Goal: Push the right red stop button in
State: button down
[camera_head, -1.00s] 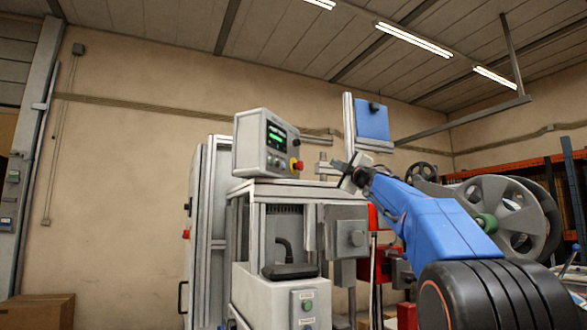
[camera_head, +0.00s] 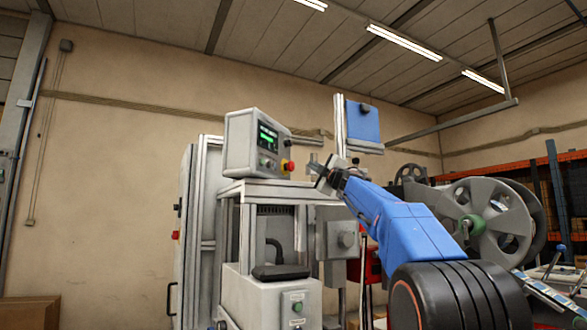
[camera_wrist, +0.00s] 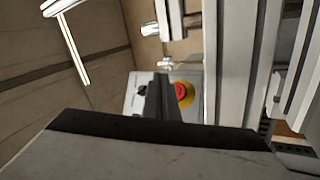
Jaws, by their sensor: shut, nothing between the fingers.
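The red stop button (camera_head: 290,167) has a yellow collar and sits at the lower right of the grey control box (camera_head: 246,144) with a green-lit screen. It also shows in the wrist view (camera_wrist: 181,91), just right of my fingers. My gripper (camera_head: 314,165) is shut and empty. In the head view it is right of the button, with a small gap in the picture between them. In the wrist view my shut fingers (camera_wrist: 158,95) point toward the box face and cover part of it. Whether they touch anything cannot be told.
The box stands on a grey machine frame (camera_head: 270,190). A blue panel on a post (camera_head: 362,122) stands behind my arm. A large grey reel (camera_head: 485,220) is at the right.

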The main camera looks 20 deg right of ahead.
jog(key=shift+w+a, duration=1.35)
jog(key=shift+w, duration=0.2)
jog(key=shift+w+a, duration=0.15)
dwell(1.0)
jog(key=shift+w+a, duration=0.15)
jog(key=shift+w, duration=0.05)
jog(key=shift+w+a, duration=0.25)
jog(key=shift+w, duration=0.1)
dwell(1.0)
jog(key=shift+s, duration=0.1)
jog(key=shift+s+d, duration=0.5)
jog(key=shift+s, duration=0.1)
jog(key=shift+d, duration=0.1)
jog(key=s+d, duration=0.1)
jog(key=s, duration=0.1)
jog(key=s+d, duration=0.1)
jog(key=d, duration=0.1)
jog(key=shift+s, duration=0.4)
